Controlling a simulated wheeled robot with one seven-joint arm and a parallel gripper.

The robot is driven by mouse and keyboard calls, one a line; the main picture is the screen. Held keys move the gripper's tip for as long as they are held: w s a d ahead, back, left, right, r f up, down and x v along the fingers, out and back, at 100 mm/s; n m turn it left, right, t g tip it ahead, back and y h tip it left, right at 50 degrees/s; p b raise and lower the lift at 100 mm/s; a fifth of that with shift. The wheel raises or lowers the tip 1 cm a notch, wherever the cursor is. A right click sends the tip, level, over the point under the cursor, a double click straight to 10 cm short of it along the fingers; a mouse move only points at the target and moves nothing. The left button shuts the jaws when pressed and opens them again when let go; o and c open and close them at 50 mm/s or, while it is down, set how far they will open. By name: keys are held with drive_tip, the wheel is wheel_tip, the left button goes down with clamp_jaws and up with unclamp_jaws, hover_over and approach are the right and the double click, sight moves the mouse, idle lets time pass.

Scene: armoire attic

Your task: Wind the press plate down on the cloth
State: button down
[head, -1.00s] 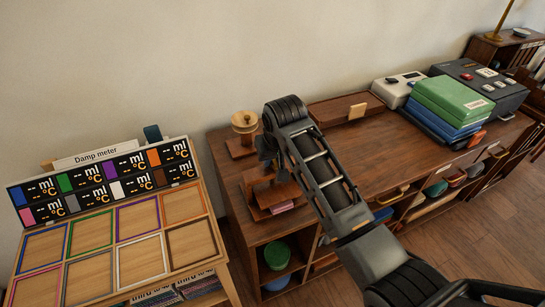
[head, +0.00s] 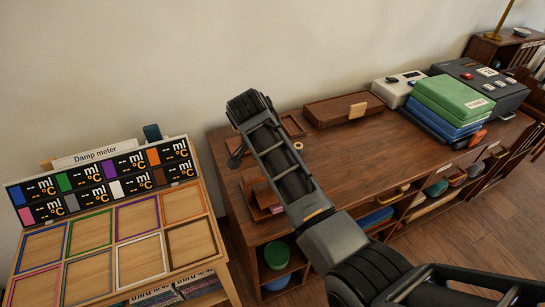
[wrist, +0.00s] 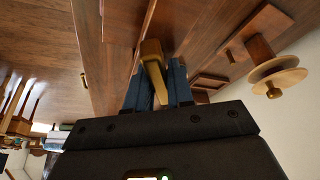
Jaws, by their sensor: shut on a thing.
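My gripper (wrist: 159,88) has its blue fingers closed around a brass-coloured handle (wrist: 152,62) in the wrist view. The handle stands close to dark wood. In the head view my arm hides the gripper's fingertips and most of the wooden press (head: 254,190). A small piece of pink cloth (head: 277,209) shows at the press's lower right edge. I cannot see the gap between the press plate and the cloth.
A wooden stand with pale discs (wrist: 275,75) is beside the gripper in the wrist view. A brown tray (head: 335,112) and stacked green and blue boxes (head: 450,105) stand farther right. The damp meter (head: 100,180) is left.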

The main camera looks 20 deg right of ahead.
drive_tip(key=shift+m+g+h+b, duration=0.3)
drive_tip(key=shift+m+g+b, duration=0.25)
drive_tip(key=shift+m, duration=1.15)
drive_tip(key=c, duration=1.1)
unclamp_jaws()
drive_tip(key=shift+b+v, duration=0.5)
drive_tip(key=shift+v, duration=3.45)
